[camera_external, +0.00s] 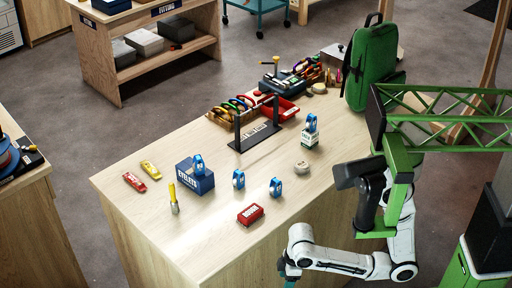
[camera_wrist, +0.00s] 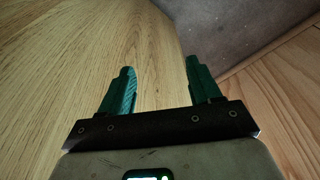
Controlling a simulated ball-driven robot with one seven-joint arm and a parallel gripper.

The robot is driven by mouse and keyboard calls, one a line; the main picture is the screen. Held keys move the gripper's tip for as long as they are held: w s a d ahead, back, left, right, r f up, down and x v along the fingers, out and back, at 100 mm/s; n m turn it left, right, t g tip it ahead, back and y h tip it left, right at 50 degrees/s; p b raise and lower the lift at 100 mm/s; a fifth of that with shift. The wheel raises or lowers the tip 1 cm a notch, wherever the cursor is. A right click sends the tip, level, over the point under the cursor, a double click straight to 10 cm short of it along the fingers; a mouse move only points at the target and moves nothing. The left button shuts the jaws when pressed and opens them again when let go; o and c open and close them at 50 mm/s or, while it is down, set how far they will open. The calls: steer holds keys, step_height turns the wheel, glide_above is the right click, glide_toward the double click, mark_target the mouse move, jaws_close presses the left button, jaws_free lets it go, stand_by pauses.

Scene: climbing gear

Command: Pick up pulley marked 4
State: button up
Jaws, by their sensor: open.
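Several blue pulleys are in the external view; their number marks are too small to read, so I cannot tell which is marked 4. One pulley (camera_external: 238,179) stands on the bench and another pulley (camera_external: 275,187) stands to its right. A third pulley (camera_external: 198,165) is on the dark blue box, and a further pulley (camera_external: 311,122) is on a small green and white box. My gripper (camera_external: 289,268) is low at the bench's front side, apart from all pulleys. In the wrist view its teal fingers (camera_wrist: 160,75) are apart and empty.
The wooden bench (camera_external: 150,215) holds a dark blue box (camera_external: 193,180), red box (camera_external: 250,214), yellow-handled tool (camera_external: 173,198), tape roll (camera_external: 302,167) and black rack (camera_external: 255,135). A green backpack (camera_external: 373,65) stands at the back right. The bench's left front is mostly clear.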

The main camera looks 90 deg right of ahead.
steer(key=w+a+r+n+t+y, duration=0.2)
steer(key=w+a+r+n+t, duration=0.15)
steer(key=w+a+r, duration=0.6)
steer(key=w+a+r+n+t+y, duration=0.2)
steer(key=w+a+r+n, duration=0.4)
steer(key=w, duration=0.7)
steer(key=w+d+r+n+t+y, duration=0.1)
steer(key=w+d+r, duration=0.35)
steer(key=r, duration=0.55)
steer(key=w+d+r+n+t, duration=0.1)
steer(key=w+d+r, duration=0.35)
steer(key=r, duration=0.45)
steer(key=m+g+h+p, duration=0.1)
steer(key=m+g+h, duration=0.35)
steer(key=g, duration=0.45)
glide_above(276, 180)
steer(key=shift+n+h, duration=0.3)
steer(key=shift+h, duration=0.15)
steer(key=f, duration=0.4)
steer(key=w+f, duration=0.1)
steer(key=f, duration=0.1)
steer(key=shift+g, duration=0.25)
steer(key=f, duration=0.2)
steer(key=s+f, duration=0.1)
steer(key=f, duration=0.2)
steer(key=shift+d+f, duration=0.1)
steer(key=shift+d, duration=0.05)
steer(key=shift+f, duration=2.95)
